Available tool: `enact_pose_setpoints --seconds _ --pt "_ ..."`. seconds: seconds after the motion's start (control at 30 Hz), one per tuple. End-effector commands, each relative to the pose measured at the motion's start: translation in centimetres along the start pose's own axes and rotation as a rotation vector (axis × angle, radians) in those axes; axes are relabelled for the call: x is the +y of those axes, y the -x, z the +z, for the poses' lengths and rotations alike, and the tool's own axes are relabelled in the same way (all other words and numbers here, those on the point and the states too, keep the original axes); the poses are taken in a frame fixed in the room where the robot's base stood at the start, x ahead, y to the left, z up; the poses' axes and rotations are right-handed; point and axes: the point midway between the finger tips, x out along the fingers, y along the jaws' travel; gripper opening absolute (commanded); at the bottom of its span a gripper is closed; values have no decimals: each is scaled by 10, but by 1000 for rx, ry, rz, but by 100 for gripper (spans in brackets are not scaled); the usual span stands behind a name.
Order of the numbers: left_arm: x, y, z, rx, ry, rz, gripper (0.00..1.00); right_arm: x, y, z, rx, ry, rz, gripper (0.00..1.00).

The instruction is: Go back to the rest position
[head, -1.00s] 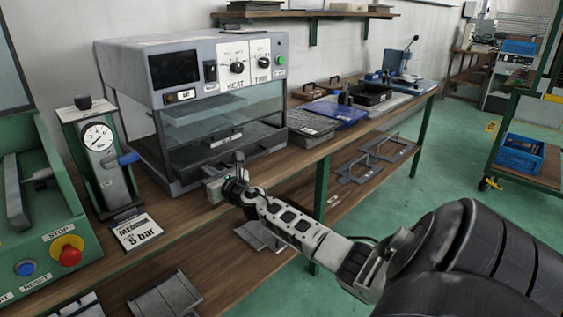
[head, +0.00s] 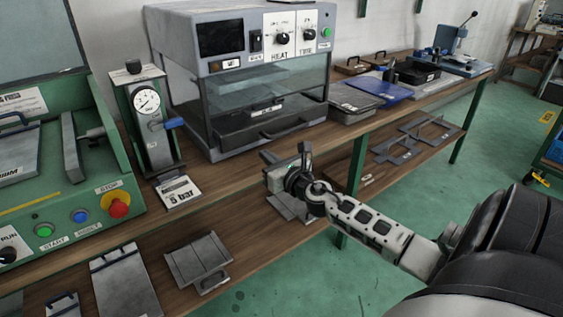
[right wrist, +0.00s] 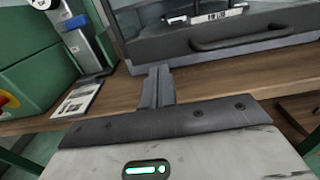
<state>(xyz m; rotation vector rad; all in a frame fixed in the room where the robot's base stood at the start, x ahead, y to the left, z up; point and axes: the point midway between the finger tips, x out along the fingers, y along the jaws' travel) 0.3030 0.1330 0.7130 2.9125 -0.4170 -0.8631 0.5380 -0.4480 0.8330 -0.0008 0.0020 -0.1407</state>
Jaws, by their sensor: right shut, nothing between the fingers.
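My right gripper (head: 285,158) is in front of the bench's front edge, below the heating oven (head: 250,75). It is shut and empty. In the right wrist view its closed fingers (right wrist: 157,88) point toward the oven's dark drawer (right wrist: 225,32) and its handle, apart from them as far as I can tell. My right arm comes in from the lower right in the head view. My left gripper is not in view.
The wooden bench (head: 225,180) carries a gauge unit (head: 148,115), a green machine (head: 60,150) with a red stop button, and trays (head: 358,98) to the right. A lower shelf (head: 160,292) holds grey panels.

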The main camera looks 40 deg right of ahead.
Motion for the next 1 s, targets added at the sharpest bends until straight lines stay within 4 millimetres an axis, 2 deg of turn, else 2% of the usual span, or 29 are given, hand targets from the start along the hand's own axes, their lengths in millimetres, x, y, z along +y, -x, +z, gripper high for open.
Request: enact_pose_setpoints --seconds 0.1,0.23,0.57,0.67,0.77,0.87,1.0 --pt "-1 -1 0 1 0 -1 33 0 21 -2 3 0 2 0" --pt "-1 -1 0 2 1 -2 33 0 34 -2 2 0 0 0" --pt "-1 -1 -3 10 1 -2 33 0 39 -1 1 -1 -1 0" --pt "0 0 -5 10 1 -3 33 6 43 -6 13 -62 1 0" --pt "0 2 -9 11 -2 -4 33 28 60 -26 64 -314 -1 0" --pt "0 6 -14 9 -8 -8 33 68 94 -58 164 -787 -40 0" --pt "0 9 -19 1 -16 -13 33 139 159 -96 345 -1592 -212 0"
